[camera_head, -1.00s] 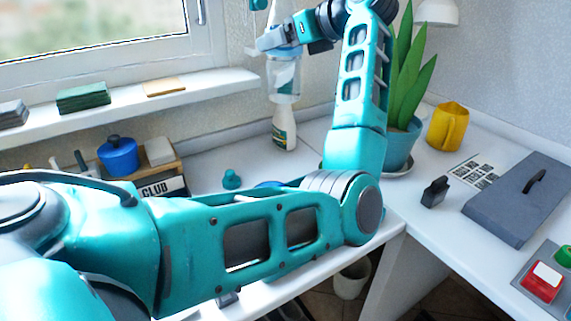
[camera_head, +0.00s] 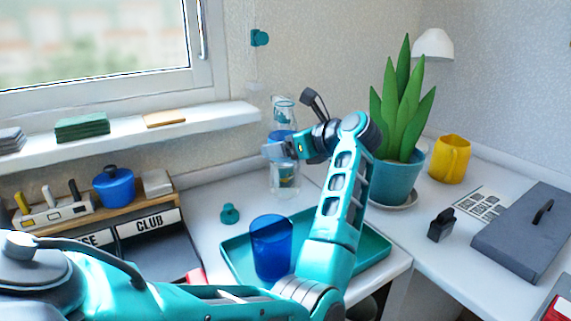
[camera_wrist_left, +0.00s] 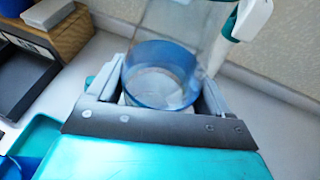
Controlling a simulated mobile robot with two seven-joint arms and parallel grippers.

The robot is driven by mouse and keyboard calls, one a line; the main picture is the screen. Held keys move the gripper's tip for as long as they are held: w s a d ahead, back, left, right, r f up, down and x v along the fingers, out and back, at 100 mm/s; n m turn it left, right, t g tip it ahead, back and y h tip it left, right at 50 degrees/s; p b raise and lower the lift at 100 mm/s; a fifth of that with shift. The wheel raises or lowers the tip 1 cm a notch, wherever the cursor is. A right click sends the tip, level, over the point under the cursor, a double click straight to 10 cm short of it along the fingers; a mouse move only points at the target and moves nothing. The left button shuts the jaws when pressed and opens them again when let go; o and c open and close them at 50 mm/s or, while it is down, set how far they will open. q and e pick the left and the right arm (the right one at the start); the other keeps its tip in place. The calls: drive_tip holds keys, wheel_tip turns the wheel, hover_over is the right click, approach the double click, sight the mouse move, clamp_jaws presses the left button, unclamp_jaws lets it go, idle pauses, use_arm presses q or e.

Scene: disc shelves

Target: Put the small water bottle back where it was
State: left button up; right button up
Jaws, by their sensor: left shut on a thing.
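The small clear water bottle (camera_head: 282,134) with a blue band stands upright in my left gripper (camera_head: 277,150), above or on the back of the white counter. I cannot tell whether its base touches. In the left wrist view the bottle (camera_wrist_left: 165,75) sits between the two fingers of the gripper (camera_wrist_left: 162,92), which is shut on it. A white spray bottle with a teal trigger (camera_wrist_left: 246,18) is close beside it at the upper right of that view. In the head view the spray bottle is mostly hidden behind the clear bottle. My right gripper is not in view.
A teal tray (camera_head: 236,262) with a blue cup (camera_head: 271,246) lies in front. A small teal object (camera_head: 229,214) is left of the bottle. A potted plant (camera_head: 398,180) stands to the right. The wall and window sill (camera_head: 215,118) bound the back.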

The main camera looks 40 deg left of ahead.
sight(287, 160)
use_arm(q)
drive_tip(key=shift+f+b, duration=0.35)
drive_tip(key=shift+f, duration=1.6)
drive_tip(key=shift+f, duration=0.2)
drive_tip(key=o, duration=1.4)
drive_tip(key=shift+r, duration=0.1)
drive_tip(key=shift+d+r, duration=0.15)
drive_tip(key=p+v, duration=0.1)
drive_tip(key=v, duration=1)
drive_tip(key=shift+d, duration=0.35)
